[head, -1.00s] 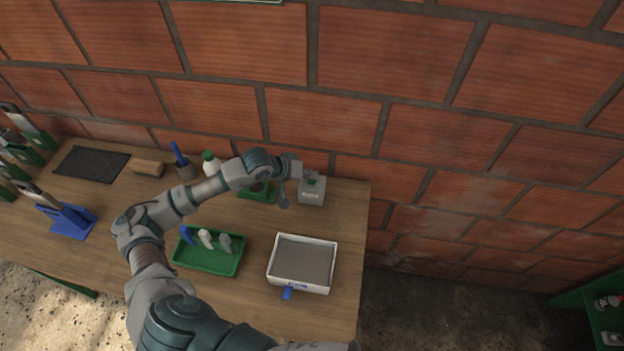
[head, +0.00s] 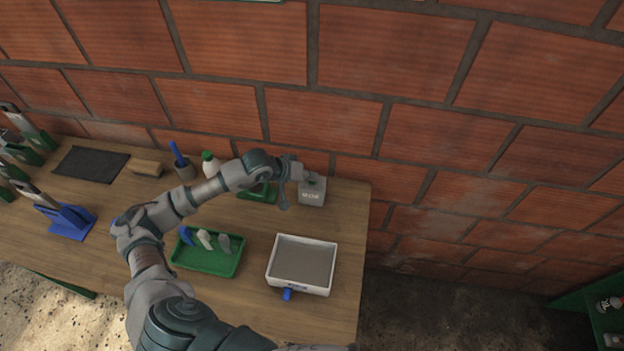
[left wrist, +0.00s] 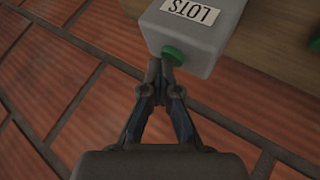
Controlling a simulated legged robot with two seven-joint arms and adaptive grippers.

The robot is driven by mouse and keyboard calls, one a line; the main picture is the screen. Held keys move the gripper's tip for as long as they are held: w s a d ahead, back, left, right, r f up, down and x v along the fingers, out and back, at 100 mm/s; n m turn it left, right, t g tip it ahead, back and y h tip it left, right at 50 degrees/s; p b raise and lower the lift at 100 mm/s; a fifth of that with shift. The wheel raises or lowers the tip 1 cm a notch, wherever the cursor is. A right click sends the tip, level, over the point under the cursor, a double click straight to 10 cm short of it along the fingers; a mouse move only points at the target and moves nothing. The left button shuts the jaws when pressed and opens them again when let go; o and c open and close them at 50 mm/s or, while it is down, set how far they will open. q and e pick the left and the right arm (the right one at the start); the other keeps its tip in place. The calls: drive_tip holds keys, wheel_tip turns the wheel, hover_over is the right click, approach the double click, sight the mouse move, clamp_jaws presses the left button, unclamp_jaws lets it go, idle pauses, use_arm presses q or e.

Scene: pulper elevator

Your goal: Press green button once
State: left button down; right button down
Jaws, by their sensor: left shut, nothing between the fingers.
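The green button (left wrist: 173,56) sticks out of one face of a small grey box (left wrist: 205,30) with a white lettered label. In the head view the grey box (head: 312,193) stands at the back right of the wooden table, close to the brick wall. My left gripper (left wrist: 161,68) is shut and empty, with its fingertips right at the button's edge in the left wrist view. I cannot tell whether they touch it. In the head view my left gripper (head: 307,175) is at the top of the box, and the button is hardly visible there. My right gripper is not in view.
A white-rimmed tray (head: 333,268) and a green tray (head: 205,268) with scoops lie nearer the front of the table. A white bottle with a green cap (head: 210,164) and a blue-handled item in a holder (head: 180,160) stand behind my left arm. The brick wall (head: 440,150) is close behind.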

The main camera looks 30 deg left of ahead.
sight(310, 182)
use_arm(q)
drive_tip(key=shift+r, duration=0.9)
drive_tip(key=shift+r+p, duration=0.1)
drive_tip(key=shift+p, duration=0.2)
drive_tip(key=shift+r+p, duration=0.95)
drive_tip(key=shift+r, duration=1.5)
drive_tip(key=shift+f, duration=0.1)
